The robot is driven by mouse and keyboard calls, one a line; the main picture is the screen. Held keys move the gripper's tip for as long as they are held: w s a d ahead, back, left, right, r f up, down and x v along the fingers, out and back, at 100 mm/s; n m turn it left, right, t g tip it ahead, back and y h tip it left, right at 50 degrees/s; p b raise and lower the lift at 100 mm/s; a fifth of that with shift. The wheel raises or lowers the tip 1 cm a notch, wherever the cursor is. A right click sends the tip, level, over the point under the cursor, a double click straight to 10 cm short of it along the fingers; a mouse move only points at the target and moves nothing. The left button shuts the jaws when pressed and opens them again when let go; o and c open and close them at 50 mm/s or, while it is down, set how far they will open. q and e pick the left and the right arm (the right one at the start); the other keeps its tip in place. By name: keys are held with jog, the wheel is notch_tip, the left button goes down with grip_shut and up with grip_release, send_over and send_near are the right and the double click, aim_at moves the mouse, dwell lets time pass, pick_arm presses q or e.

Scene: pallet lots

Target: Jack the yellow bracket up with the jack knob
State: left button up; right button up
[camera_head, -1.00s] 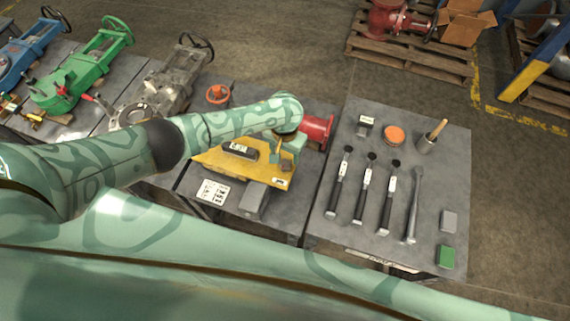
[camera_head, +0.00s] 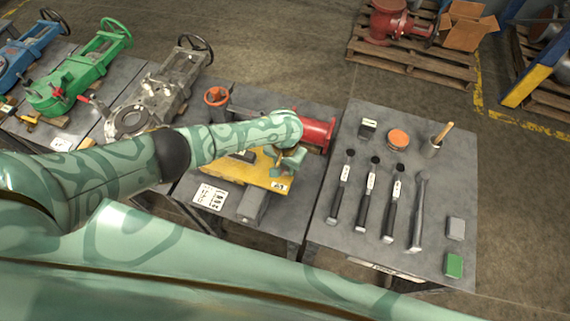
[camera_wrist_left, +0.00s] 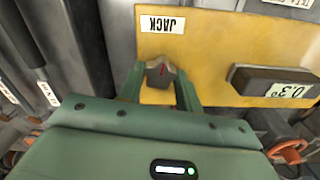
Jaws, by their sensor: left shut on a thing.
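The yellow bracket (camera_head: 268,178) lies on the middle bench, partly hidden under my left forearm. The left wrist view shows its yellow plate (camera_wrist_left: 215,55) with a JACK label (camera_wrist_left: 162,25). The jack knob (camera_wrist_left: 161,74) is a dark grey lobed knob with a red mark, just below that label. My left gripper (camera_wrist_left: 160,88) has its fingers on both sides of the knob and is shut on it; it also shows in the head view (camera_head: 290,163). A dark level box (camera_wrist_left: 283,86) reading about 0.3° sits on the plate. My right gripper is out of view.
A red flanged part (camera_head: 316,133) stands close behind the gripper. A grey block (camera_head: 254,205) and a printed card (camera_head: 210,196) lie in front of the bracket.

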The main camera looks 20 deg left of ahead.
pick_arm(q)
jog(key=shift+r+m+p, duration=0.15)
jog(key=shift+m+p, duration=0.65)
jog(key=shift+m, duration=0.1)
jog(key=shift+m+p, duration=0.35)
jog(key=shift+m, duration=0.45)
jog(key=m, duration=1)
jog(key=shift+s+f, duration=0.1)
jog(key=shift+f, duration=0.1)
jog(key=shift+m, duration=0.3)
